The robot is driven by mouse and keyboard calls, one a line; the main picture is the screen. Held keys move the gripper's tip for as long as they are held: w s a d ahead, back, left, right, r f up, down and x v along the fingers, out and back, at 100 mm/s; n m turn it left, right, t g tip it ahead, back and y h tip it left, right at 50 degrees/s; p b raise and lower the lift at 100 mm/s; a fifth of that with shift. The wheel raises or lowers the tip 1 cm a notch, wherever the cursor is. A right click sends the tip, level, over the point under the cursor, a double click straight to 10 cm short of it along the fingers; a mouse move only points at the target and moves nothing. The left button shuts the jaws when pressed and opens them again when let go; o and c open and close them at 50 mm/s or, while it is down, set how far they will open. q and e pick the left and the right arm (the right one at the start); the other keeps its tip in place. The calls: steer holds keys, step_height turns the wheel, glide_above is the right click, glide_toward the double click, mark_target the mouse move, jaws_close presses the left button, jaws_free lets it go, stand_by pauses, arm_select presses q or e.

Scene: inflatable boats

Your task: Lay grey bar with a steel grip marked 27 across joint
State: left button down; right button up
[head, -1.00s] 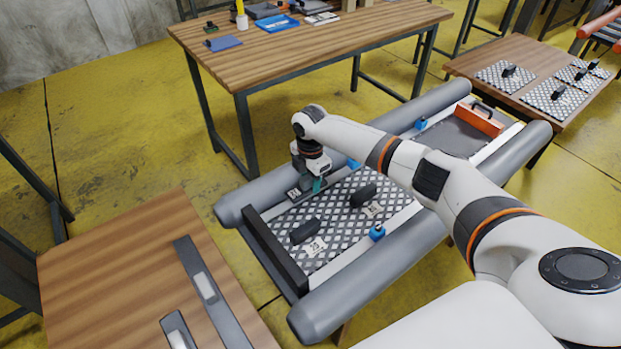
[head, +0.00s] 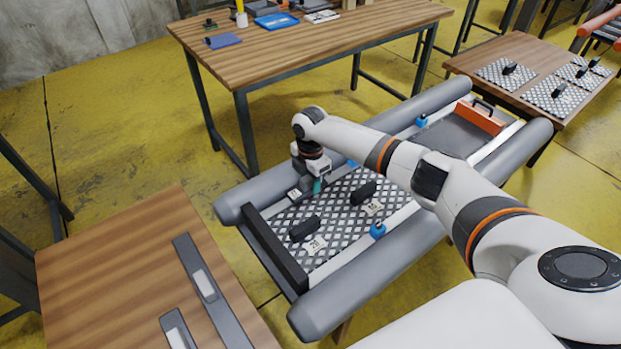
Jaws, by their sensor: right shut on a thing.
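My right gripper (head: 310,188) reaches down at the far left part of the inflatable boat, by the inner side of the far tube. It is shut on a short dark grey bar (head: 294,195) with a small pale label that is too small to read. The bar sits low, close to the boat's far side strip; I cannot tell whether it touches it. The gripper hides most of the bar and any steel grip. Two chequered floor panels with black handles lie in the boat; their joint (head: 337,213) is hard to make out. My left gripper is not in view.
Two grey bars with steel grips (head: 205,285) (head: 178,333) lie on the wooden table at lower left. Blue fittings (head: 378,230) stand along the boat's sides. An orange-edged board (head: 480,117) is at its far end. More chequered panels lie on the right table (head: 525,85).

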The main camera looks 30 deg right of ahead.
steer(key=shift+f+b, duration=0.3)
steer(key=shift+f, duration=0.35)
steer(key=o, duration=1.1)
steer(key=shift+s+r, duration=0.1)
steer(key=shift+r, duration=0.15)
